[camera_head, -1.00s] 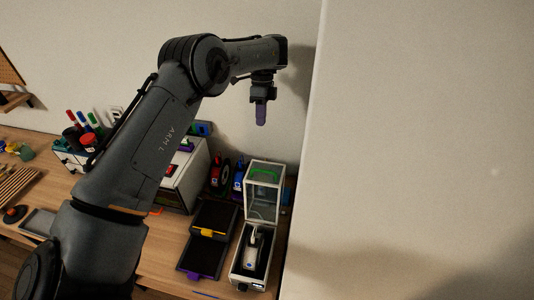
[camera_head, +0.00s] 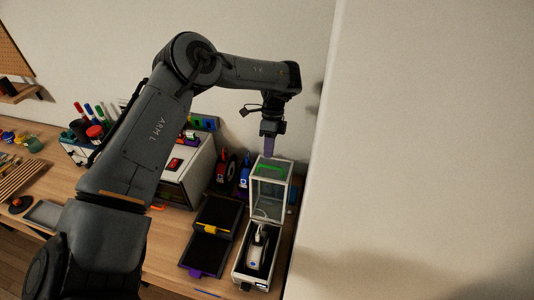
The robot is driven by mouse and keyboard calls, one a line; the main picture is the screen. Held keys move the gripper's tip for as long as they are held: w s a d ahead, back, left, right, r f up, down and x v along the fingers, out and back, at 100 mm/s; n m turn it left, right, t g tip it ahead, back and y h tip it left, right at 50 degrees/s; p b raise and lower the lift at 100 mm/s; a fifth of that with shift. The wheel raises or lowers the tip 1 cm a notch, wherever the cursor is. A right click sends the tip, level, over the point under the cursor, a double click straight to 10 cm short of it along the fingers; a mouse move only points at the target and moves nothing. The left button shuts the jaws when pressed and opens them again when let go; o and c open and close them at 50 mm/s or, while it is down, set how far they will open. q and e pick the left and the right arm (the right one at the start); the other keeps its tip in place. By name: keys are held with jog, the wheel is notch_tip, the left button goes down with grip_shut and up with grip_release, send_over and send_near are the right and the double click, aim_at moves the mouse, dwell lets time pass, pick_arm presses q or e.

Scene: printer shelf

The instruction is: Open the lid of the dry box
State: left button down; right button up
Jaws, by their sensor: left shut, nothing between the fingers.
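The dry box (camera_head: 240,278) is a pale, narrow box near the right end of the wooden bench. Its lid (camera_head: 286,200) stands upright at the back, with a clear window and a green handle (camera_head: 271,169) at the top. A grey-white device (camera_head: 256,252) lies inside the open box. My left gripper (camera_head: 268,154) points down just above the raised lid's top edge. Its purple-tinted fingers are shut and empty. I cannot tell whether they touch the lid. My right gripper is not in view.
Two dark trays (camera_head: 216,214) with yellow and purple tabs lie left of the box. A white printer-like machine (camera_head: 188,172) and red and blue bottles (camera_head: 226,167) stand behind them. A large pale wall (camera_head: 430,150) closes off the right side.

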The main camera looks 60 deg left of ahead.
aim_at(263, 177)
pick_arm(q)
jog(key=shift+s+d+p, duration=0.3)
jog(key=shift+s+d, duration=0.45)
jog(key=shift+d, duration=0.1)
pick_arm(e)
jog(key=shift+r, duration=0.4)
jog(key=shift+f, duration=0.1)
pick_arm(q)
jog(key=shift+s+d+r+b, duration=0.1)
jog(key=shift+s+d+b, duration=0.35)
jog(key=shift+b, duration=0.2)
jog(key=shift+t+y, duration=0.4)
jog(key=shift+y, duration=0.1)
jog(key=s+d, duration=0.1)
jog(key=s+d+b, duration=0.1)
jog(key=s+d, duration=0.1)
jog(key=shift+r, duration=0.35)
jog(key=shift+w, duration=0.15)
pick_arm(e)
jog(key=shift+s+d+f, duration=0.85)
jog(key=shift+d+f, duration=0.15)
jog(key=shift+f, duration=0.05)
pick_arm(q)
jog(key=shift+r, duration=0.1)
